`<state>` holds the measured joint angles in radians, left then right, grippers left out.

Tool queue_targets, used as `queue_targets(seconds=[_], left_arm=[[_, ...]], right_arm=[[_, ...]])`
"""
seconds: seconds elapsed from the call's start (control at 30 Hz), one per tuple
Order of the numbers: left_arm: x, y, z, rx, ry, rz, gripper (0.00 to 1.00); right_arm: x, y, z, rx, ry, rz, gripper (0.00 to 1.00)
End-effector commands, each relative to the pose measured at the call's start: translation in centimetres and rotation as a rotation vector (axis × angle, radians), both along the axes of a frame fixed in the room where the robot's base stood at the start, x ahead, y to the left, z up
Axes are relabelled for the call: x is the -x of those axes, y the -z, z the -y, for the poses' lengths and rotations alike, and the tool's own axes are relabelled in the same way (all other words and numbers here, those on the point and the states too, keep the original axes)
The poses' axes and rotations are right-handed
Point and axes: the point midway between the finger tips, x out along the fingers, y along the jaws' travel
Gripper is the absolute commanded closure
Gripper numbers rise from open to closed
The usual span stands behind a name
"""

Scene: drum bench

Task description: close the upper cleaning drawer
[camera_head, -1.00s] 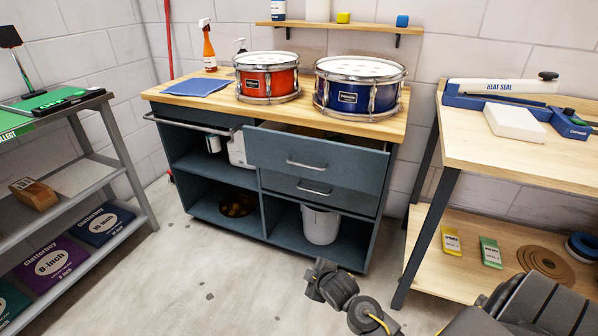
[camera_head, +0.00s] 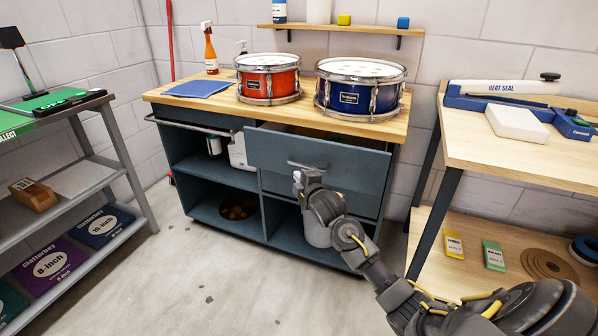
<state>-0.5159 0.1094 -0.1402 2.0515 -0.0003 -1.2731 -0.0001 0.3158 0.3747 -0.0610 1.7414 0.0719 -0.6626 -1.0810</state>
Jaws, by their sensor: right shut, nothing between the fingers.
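The upper drawer (camera_head: 345,166) is a blue-grey front with a bar handle, on the right side of the drum bench cabinet (camera_head: 213,165). It stands pulled out from under the wooden top, with a dark gap above it. My right gripper (camera_head: 298,178) is shut and empty, in front of the drawer's lower left part near the handle. I cannot tell whether it touches the front. My left gripper is not in view.
A red drum (camera_head: 267,80) and a blue drum (camera_head: 359,88) stand on the bench top beside a blue cloth (camera_head: 198,88). A workbench (camera_head: 520,150) stands at the right and a grey shelf rack (camera_head: 95,175) at the left. Floor (camera_head: 185,285) in front is clear.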

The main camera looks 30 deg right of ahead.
Motion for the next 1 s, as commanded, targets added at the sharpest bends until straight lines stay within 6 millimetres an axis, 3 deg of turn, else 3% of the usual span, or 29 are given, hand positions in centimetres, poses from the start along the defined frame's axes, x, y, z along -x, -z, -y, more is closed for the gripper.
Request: queue_targets(seconds=[0.13,0.3,0.5,1.0], left_arm=[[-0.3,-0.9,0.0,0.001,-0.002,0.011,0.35],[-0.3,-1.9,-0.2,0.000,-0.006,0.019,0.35],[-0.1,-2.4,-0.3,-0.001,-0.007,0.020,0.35],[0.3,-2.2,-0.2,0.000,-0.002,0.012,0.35]], right_arm=[[-3.1,0.5,0.5,-0.004,0.002,0.001,1.00],[-4.8,1.1,2.3,-0.001,0.002,-0.002,1.00],[-5.7,1.4,3.6,0.000,0.000,-0.001,1.00],[-6.2,1.4,4.4,0.001,0.001,0.000,1.00]])
